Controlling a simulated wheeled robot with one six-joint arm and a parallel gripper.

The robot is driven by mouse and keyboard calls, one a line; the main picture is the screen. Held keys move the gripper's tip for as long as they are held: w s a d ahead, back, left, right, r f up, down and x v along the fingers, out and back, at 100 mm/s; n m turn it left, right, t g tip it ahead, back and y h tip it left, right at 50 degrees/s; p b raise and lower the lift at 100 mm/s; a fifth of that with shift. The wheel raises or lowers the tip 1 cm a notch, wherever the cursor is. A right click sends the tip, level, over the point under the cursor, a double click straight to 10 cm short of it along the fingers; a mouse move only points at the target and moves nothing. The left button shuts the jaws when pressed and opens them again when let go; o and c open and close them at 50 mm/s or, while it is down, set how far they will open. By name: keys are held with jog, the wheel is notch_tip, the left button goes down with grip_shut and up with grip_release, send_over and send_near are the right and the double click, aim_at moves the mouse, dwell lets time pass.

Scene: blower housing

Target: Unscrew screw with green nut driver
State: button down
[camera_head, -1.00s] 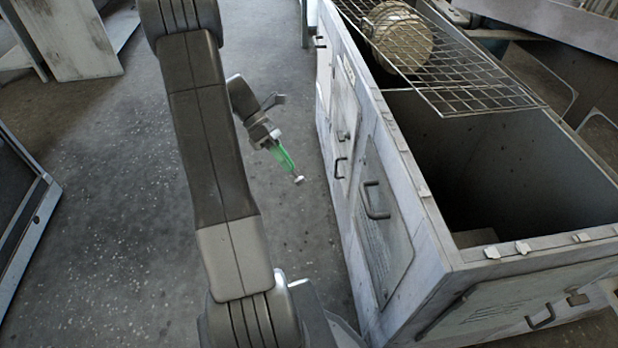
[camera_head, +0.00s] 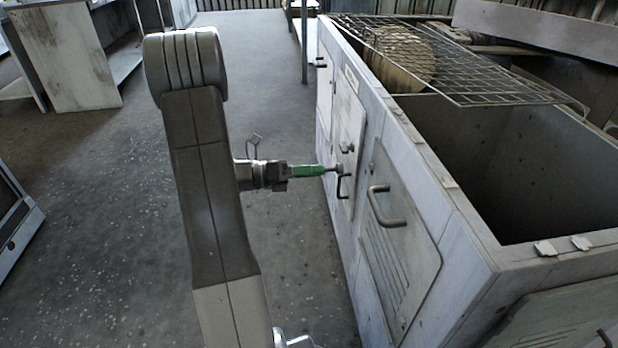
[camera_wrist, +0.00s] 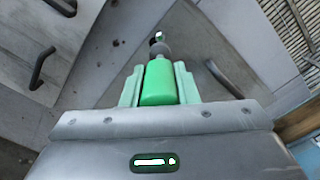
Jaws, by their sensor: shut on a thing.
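My gripper (camera_head: 291,171) is shut on the green nut driver (camera_head: 307,171), which points right toward the side of the metal blower housing (camera_head: 345,125). The driver's grey tip (camera_head: 338,169) is at or very close to the housing's door, near a black handle. In the wrist view the driver's green grip (camera_wrist: 159,82) sits between the two pale green fingers, with its dark shaft and tip pointing away at a grey panel. A small bright round piece (camera_wrist: 158,36) shows at the tip. I cannot tell whether the tip touches a screw.
The housing's side has several dark handles, such as one on the nearer panel (camera_head: 385,206). A wire grid (camera_head: 470,65) lies over the open top, above a round ribbed part (camera_head: 402,58). The floor left of the housing is clear.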

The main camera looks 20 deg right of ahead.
aim_at(334, 169)
jog(key=shift+b+x, duration=0.9)
jog(key=shift+x, duration=0.95)
jog(key=shift+s+d+r+p, duration=0.1)
jog(key=shift+s+d+p, duration=0.05)
jog(key=shift+d+p, duration=0.2)
jog(key=shift+s+d, duration=0.15)
jog(key=shift+d, duration=0.4)
jog(key=shift+d+p, duration=0.25)
jog(key=shift+p, duration=0.45)
jog(key=shift+p, duration=0.45)
